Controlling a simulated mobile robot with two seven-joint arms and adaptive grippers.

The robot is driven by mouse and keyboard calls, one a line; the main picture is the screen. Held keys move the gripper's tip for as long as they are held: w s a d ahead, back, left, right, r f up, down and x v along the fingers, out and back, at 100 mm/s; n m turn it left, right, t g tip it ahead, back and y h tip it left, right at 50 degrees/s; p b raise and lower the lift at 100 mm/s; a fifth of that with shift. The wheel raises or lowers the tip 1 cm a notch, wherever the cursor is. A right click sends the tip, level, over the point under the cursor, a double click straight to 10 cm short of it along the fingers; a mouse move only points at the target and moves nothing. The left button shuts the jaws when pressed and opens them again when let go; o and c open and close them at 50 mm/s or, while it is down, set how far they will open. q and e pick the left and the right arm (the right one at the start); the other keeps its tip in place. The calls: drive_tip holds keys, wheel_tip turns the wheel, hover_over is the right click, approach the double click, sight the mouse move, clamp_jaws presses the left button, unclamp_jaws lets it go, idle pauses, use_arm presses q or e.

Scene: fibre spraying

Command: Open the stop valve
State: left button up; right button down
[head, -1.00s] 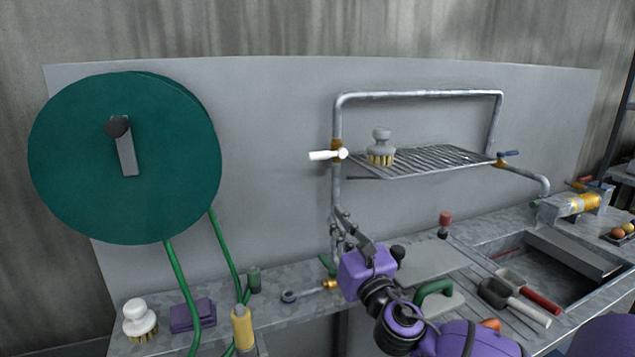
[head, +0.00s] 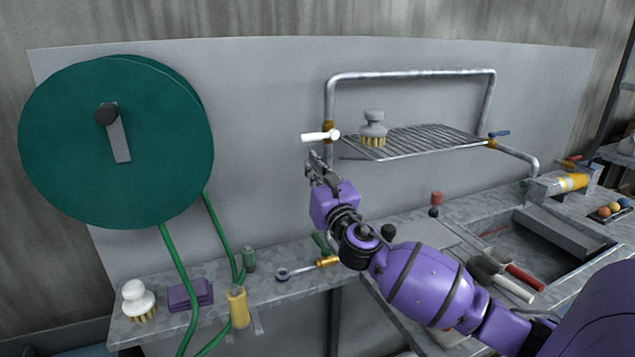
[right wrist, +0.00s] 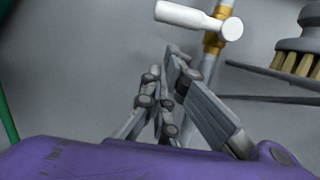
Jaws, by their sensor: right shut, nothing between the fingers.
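A valve with a white lever (head: 319,136) and a brass body (head: 329,131) sits on the left upright of the grey pipe frame. The lever points left, across the pipe. In the right wrist view the white lever (right wrist: 190,16) is at the top, with the brass fitting (right wrist: 218,25) on the pipe behind it. My right gripper (head: 315,160) is just below the lever and apart from it. Its fingers (right wrist: 168,85) are closed with nothing between them. A second valve with a blue handle (head: 499,134) is at the right end of the rack. My left gripper is not in view.
A wire rack (head: 425,142) carries a grey brush (head: 373,128) right of the white lever. A green hose reel (head: 115,145) hangs at the left. Below are the counter and a sink (head: 560,245) with scoops. The wall between reel and pipe is clear.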

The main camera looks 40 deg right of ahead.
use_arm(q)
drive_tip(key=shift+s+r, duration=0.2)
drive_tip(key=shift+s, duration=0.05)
use_arm(e)
drive_tip(key=shift+r, duration=0.7)
drive_tip(key=shift+a, duration=0.1)
use_arm(q)
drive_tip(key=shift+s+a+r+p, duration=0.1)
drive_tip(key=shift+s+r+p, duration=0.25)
drive_tip(key=shift+p, duration=0.1)
use_arm(e)
drive_tip(key=shift+a+r+m, duration=0.2)
drive_tip(key=shift+r+m, duration=0.15)
drive_tip(key=shift+m, duration=0.35)
